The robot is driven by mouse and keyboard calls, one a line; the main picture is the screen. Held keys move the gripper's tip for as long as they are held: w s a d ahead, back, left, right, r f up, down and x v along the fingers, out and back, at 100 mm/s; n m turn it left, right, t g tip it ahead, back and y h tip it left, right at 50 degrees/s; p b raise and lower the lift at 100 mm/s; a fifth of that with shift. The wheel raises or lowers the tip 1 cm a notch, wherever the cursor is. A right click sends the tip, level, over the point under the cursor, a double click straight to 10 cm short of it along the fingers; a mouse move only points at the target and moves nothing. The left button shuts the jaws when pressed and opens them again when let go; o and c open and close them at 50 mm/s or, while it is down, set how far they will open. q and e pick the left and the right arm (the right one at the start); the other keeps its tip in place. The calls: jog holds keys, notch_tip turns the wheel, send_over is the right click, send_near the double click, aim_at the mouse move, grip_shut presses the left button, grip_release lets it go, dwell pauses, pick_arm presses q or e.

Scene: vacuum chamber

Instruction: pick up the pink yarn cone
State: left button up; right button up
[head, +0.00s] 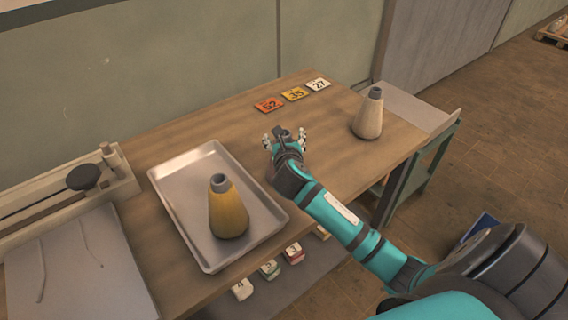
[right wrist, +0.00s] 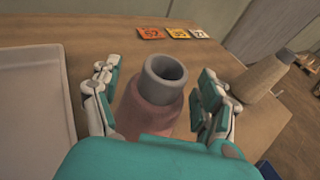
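The pink yarn cone (right wrist: 150,112) stands upright on the wooden table, with a grey tube end at its top. My right gripper (right wrist: 157,80) is open around it, one set of fingers on each side, with small gaps showing between fingers and cone. In the head view my right gripper (head: 284,137) is over the middle of the table and hides most of the pink cone. My left gripper is not in view.
A metal tray (head: 180,200) holding a yellow cone (head: 228,212) is left of my right gripper. A cream cone (head: 368,117) stands to the right. Numbered cards (head: 294,94) lie at the table's back edge. A scale-like device (head: 85,180) is far left.

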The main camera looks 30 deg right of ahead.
jog(key=c, duration=1.4)
